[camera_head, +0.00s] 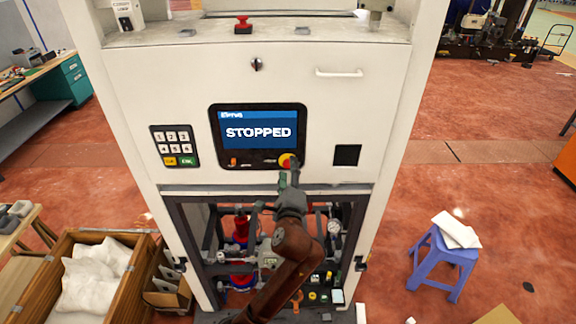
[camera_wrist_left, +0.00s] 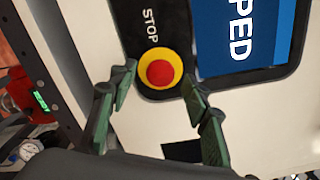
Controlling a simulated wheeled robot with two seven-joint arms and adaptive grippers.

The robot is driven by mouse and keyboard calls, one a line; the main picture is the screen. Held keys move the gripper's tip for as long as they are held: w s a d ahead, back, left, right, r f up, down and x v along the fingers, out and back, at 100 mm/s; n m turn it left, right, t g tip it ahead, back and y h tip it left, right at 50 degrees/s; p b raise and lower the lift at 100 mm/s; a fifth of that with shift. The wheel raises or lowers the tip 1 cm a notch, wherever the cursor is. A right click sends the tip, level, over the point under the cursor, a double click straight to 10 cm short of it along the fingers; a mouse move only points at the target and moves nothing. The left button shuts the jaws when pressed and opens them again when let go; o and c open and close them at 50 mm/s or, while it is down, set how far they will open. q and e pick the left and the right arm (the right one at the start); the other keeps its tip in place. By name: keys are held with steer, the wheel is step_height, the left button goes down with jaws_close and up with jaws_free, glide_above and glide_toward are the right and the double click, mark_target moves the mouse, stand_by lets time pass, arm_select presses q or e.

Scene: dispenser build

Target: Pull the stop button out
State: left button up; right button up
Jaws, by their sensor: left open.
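The stop button (camera_head: 287,161) is a round red knob on a yellow ring, on the dispenser's white front panel just below the screen (camera_head: 259,130). The screen reads "STOPPED". In the left wrist view the red button (camera_wrist_left: 160,73) sits under the word "STOP", between the two green-padded fingertips. My left gripper (camera_head: 289,174) is just in front of the button, partly covering it in the head view. In the wrist view the left gripper (camera_wrist_left: 160,82) is open, its fingers spread on either side of the button, not clearly touching it. My right gripper is out of view.
A keypad (camera_head: 175,146) is left of the screen, and a dark square opening (camera_head: 347,155) is right of the button. A handle (camera_head: 339,73) is above. Below is an open bay with pipes and a gauge (camera_head: 334,226). A blue stool (camera_head: 444,262) stands at right.

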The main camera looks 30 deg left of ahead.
arm_select(q)
steer(key=shift+x, duration=1)
steer(key=shift+d, duration=0.1)
steer(key=shift+c, duration=0.2)
jaws_close()
